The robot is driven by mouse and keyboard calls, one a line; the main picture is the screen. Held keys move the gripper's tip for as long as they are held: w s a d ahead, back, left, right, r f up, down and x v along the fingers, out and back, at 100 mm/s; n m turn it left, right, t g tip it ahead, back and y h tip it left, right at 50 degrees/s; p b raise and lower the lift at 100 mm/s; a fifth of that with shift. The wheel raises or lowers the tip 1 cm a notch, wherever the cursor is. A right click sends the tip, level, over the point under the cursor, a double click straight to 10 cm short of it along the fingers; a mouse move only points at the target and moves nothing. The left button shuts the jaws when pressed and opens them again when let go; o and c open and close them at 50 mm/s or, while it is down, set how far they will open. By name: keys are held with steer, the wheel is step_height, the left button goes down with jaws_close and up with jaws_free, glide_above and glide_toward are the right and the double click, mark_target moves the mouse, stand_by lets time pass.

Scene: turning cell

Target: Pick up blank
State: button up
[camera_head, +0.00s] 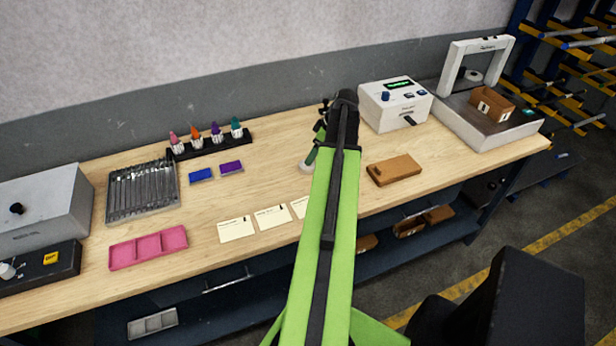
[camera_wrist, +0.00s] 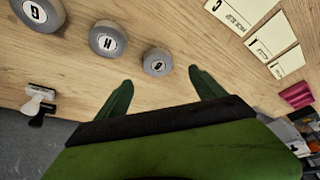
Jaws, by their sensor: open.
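Three grey round blanks stand on the wooden bench in the wrist view: a large one marked G (camera_wrist: 38,14), a middle one marked H (camera_wrist: 107,38) and a small one (camera_wrist: 157,62) whose mark looks like an 8 or B. The task does not say which blank is meant. My gripper (camera_wrist: 160,77) is open and empty, with its green fingers spread either side of the small blank's near side. The small blank seems just beyond the fingertips, not gripped. In the head view my arm hides most of the gripper; one pale round piece (camera_head: 305,166) shows beside it.
White cards (camera_head: 236,229) and a pink tray (camera_head: 148,247) lie left of my arm. A brown block (camera_head: 394,170) lies right, below a white device (camera_head: 395,104). A small black-and-white item (camera_wrist: 38,104) sits at the bench edge in the wrist view.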

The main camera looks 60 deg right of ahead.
mark_target(307, 167)
steer(key=b+x, duration=0.1)
steer(key=x, duration=0.2)
steer(key=shift+s+r, duration=0.1)
steer(key=shift+r, duration=0.1)
steer(key=b+x, duration=0.5)
steer(key=shift+d+f, duration=0.2)
steer(key=shift+f, duration=0.15)
steer(key=shift+r, duration=0.2)
steer(key=shift+c, duration=0.2)
steer(key=c, duration=1.6)
